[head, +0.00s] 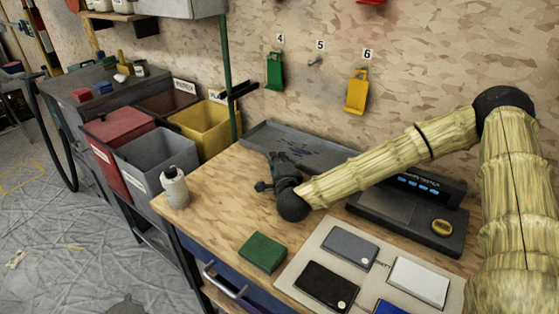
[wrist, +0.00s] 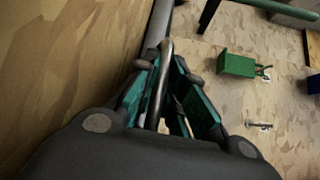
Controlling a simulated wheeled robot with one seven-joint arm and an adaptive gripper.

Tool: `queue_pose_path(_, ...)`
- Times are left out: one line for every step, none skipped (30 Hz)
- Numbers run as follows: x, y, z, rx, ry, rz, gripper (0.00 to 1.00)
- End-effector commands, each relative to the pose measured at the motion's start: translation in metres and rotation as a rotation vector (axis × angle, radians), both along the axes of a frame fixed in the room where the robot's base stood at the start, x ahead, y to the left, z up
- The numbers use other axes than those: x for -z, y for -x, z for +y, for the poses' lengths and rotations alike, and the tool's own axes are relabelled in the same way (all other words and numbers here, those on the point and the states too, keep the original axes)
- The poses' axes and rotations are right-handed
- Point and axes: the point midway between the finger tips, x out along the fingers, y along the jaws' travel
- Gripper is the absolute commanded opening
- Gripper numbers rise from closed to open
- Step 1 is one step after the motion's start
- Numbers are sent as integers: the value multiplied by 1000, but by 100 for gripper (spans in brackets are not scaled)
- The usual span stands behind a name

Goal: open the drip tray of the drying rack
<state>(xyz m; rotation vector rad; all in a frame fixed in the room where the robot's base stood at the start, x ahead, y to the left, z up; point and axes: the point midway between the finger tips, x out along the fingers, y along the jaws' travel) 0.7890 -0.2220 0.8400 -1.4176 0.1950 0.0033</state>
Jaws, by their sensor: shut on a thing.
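My gripper (head: 272,184) is low over the wooden bench, just in front of a shallow grey tray (head: 253,133) at the back. In the wrist view my gripper (wrist: 166,62) has its teal-padded fingers shut around a slim metal bar (wrist: 157,86) with a rounded end. The bar looks like a handle; what it joins is hidden behind the fingers. The grey tray holds small dark-blue marks or pieces, and my gripper and arm cover part of its front. I cannot make out a drying rack for certain.
A white bottle (head: 174,188) and a green block (head: 262,252) stand on the bench. A dark device (head: 410,212) and a board (head: 310,246) with several flat boxes are at the right. Red, grey and yellow bins (head: 205,128) stand left. A green post (head: 228,80) rises behind.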

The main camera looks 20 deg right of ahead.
Motion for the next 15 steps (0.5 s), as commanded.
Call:
queue_pose_path(1, 5, 7, -5, 0, 2, 0)
queue_pose_path(2, 7, 11, -7, 0, 2, 0)
queue_pose_path(2, 11, 16, -6, 0, 2, 0)
queue_pose_path(2, 14, 19, -7, 0, 3, 0)
queue_pose_path(2, 16, 22, -7, 0, 3, 0)
queue_pose_path(2, 19, 26, -5, 0, 2, 0)
queue_pose_path(1, 21, 27, -6, 0, 3, 0)
queue_pose_path(1, 22, 29, -6, 0, 3, 0)
queue_pose_path(1, 22, 29, -4, 0, 2, 0)
queue_pose_path(1, 22, 29, -4, -1, 2, 0)
queue_pose_path(1, 22, 28, -3, -1, 2, 0)
queue_pose_path(1, 22, 28, -3, -1, 2, 0)
queue_pose_path(1, 22, 28, -3, -1, 2, 0)
queue_pose_path(1, 22, 28, -3, -1, 2, 0)
queue_pose_path(1, 22, 28, -3, -1, 2, 0)
